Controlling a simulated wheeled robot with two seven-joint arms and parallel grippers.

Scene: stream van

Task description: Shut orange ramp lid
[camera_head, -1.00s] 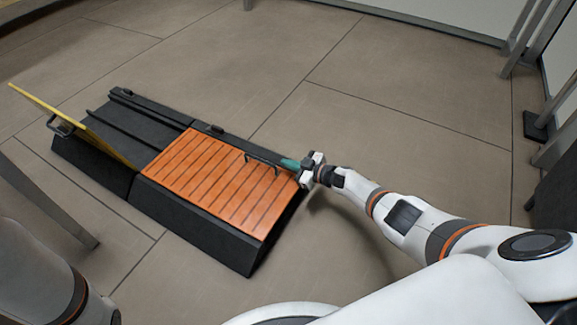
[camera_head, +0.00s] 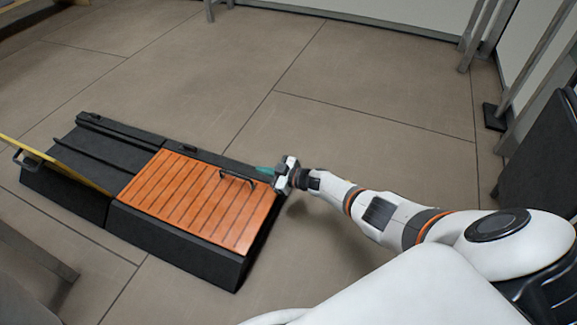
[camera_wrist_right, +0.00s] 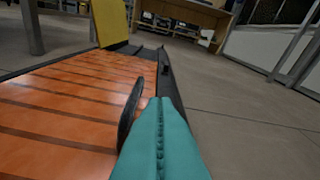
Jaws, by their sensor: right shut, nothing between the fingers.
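The orange ramp lid (camera_head: 200,200) lies flat over the right part of the black ramp box (camera_head: 180,250), level with its rim. A dark bar handle (camera_head: 238,178) stands up near the lid's right end. My right gripper (camera_head: 264,171) is shut and empty, with its teal fingers beside the handle. In the right wrist view the shut fingers (camera_wrist_right: 160,140) lie just right of the handle (camera_wrist_right: 130,108), over the orange lid (camera_wrist_right: 60,100); I cannot tell if they touch it. My left gripper is out of view.
A yellow lid (camera_head: 60,168) stands tilted open on the left part of the box, and also shows in the wrist view (camera_wrist_right: 110,22). Metal legs (camera_head: 40,252) stand at lower left.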

